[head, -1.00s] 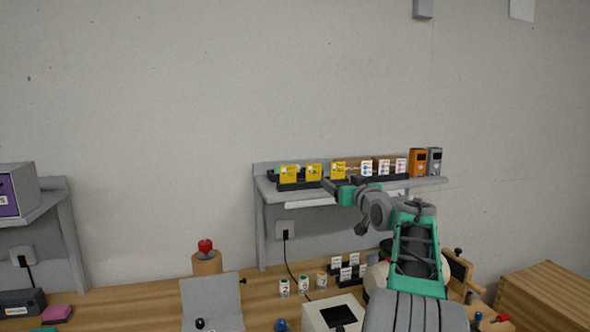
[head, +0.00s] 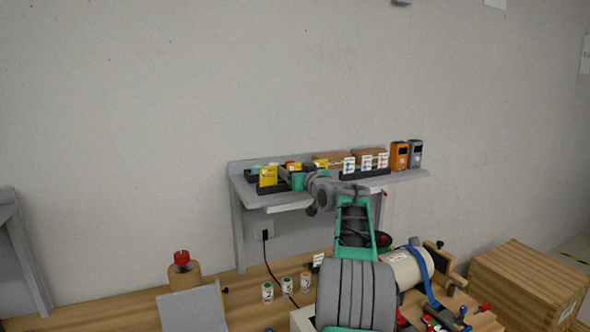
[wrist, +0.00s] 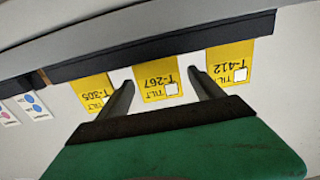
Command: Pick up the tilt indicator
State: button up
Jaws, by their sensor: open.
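Three yellow tilt indicator cards hang in a row from a dark rack (wrist: 155,57) and appear upside down in the wrist view. They read T-305 (wrist: 92,91), T-267 (wrist: 153,72) and T-412 (wrist: 231,55). My gripper (wrist: 163,90) is open and empty. In that view its two fingers lie on either side of the T-267 card; whether they touch it I cannot tell.
The grey shelf (head: 268,197) also holds white cards with coloured dots (head: 366,162), an orange device (head: 399,155) and a grey device (head: 415,153). Below, the bench carries small labelled pots (head: 287,285) and a cream cylinder (head: 405,268) with a blue strap.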

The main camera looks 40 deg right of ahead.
jog(key=shift+r, duration=0.1)
jog(key=c, duration=1.4)
